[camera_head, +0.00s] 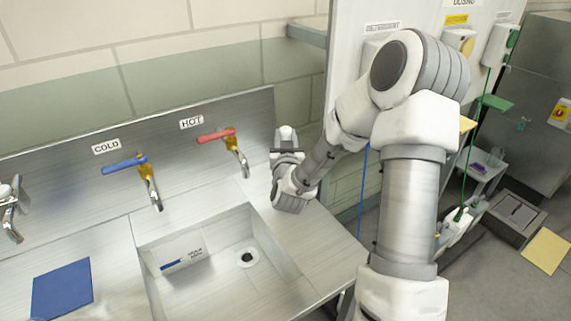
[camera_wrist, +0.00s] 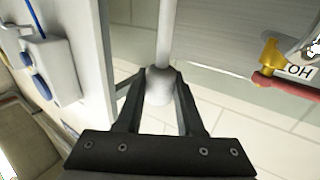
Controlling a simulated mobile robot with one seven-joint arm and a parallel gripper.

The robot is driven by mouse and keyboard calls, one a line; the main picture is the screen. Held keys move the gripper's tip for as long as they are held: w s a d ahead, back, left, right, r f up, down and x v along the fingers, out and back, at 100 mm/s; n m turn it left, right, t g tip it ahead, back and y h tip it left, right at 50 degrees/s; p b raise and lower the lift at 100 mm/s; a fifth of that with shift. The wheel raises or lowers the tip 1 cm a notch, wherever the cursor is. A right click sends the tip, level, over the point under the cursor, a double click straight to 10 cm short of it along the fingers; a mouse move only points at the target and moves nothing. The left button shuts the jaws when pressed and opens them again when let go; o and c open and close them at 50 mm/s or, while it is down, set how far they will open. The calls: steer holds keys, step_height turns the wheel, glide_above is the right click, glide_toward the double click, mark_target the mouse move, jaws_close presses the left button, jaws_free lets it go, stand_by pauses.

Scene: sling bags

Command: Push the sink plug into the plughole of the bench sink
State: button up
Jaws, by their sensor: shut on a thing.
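The bench sink (camera_head: 205,285) is a steel basin at lower middle in the head view. Its plughole (camera_head: 248,257), a dark opening with a bright ring, lies in the basin floor at the right. My gripper (camera_head: 287,136) is above the worktop, behind and right of the basin, apart from the plughole. In the wrist view my gripper (camera_wrist: 160,82) has its two dark fingers shut on a pale grey rounded thing (camera_wrist: 160,92). It looks like the sink plug, but its shape is partly hidden by the fingers. I see no other plug.
A blue cold tap (camera_head: 125,165) and a red hot tap (camera_head: 217,136) stand behind the basin. A blue mat (camera_head: 62,290) lies at left. A white panel (camera_head: 345,60) rises close to my arm. The basin is mostly clear.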

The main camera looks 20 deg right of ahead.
jaws_close()
stand_by(1.0)
